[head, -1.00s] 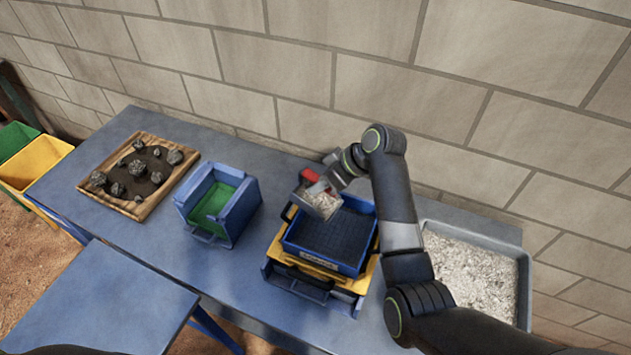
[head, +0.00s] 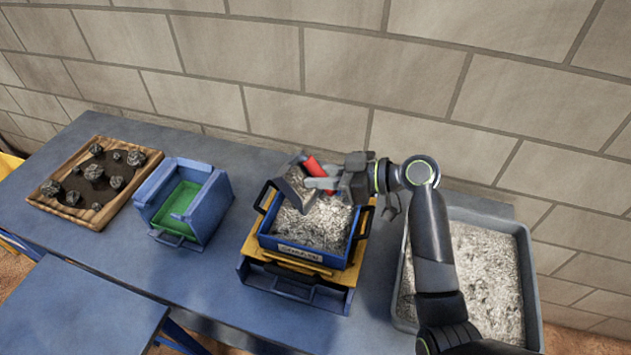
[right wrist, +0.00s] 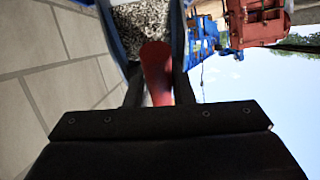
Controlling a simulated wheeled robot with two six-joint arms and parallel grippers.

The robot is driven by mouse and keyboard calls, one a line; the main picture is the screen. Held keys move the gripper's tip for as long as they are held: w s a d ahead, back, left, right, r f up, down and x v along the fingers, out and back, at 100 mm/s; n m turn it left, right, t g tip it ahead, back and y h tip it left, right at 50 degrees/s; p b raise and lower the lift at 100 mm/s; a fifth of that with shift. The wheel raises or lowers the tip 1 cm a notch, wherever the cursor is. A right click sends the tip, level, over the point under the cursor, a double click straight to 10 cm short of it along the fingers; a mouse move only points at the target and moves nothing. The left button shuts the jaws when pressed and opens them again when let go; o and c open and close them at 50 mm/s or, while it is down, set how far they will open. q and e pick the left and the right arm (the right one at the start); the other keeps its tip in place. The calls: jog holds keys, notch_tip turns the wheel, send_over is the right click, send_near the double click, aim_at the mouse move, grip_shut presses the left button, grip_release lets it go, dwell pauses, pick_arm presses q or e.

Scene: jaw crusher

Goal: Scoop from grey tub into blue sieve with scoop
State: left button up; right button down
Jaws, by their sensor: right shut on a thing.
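The blue sieve (head: 273,243) sits on a yellow tray on the bench and holds a layer of grey-white crushed material. My right gripper (head: 328,179) is shut on the red handle of the scoop (head: 296,188), above the back left part of the sieve. The scoop is tipped steeply, its mouth towards the sieve. The red handle also shows between the fingers in the right wrist view (right wrist: 156,70). The grey tub (head: 532,290) stands right of the sieve, with much grey-white material in it. My right arm hides part of the tub. My left gripper is out of view.
A blue box with a green inside (head: 205,212) stands left of the sieve. A wooden tray (head: 143,157) with several dark rocks lies at the far left. A block wall (head: 330,75) runs close behind the bench.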

jog(key=shift+s+d+f+y+b, duration=0.3)
jog(key=shift+d+f+y+b, duration=0.4)
jog(key=shift+b, duration=1)
jog(key=shift+s+d+r+t+y+b, duration=0.25)
jog(key=shift+t+y+b, duration=0.2)
jog(key=shift+b, duration=0.75)
jog(key=shift+r, duration=0.1)
notch_tip(320, 180, up, 6)
jog(key=g+h+p, duration=0.2)
jog(key=h+p, duration=0.2)
jog(key=p, duration=0.5)
jog(key=g+h+p, duration=0.1)
jog(key=h+p, duration=0.3)
jog(key=p, duration=0.6)
jog(key=shift+w+m+g+h, duration=0.1)
jog(key=shift+m+g+h, duration=0.25)
jog(key=shift+m, duration=0.05)
jog(key=shift+a+h, duration=0.1)
jog(key=shift+h, duration=0.2)
jog(key=shift+r+g+h, duration=0.35)
jog(key=shift+g+h, duration=0.25)
jog(key=shift+h, duration=0.3)
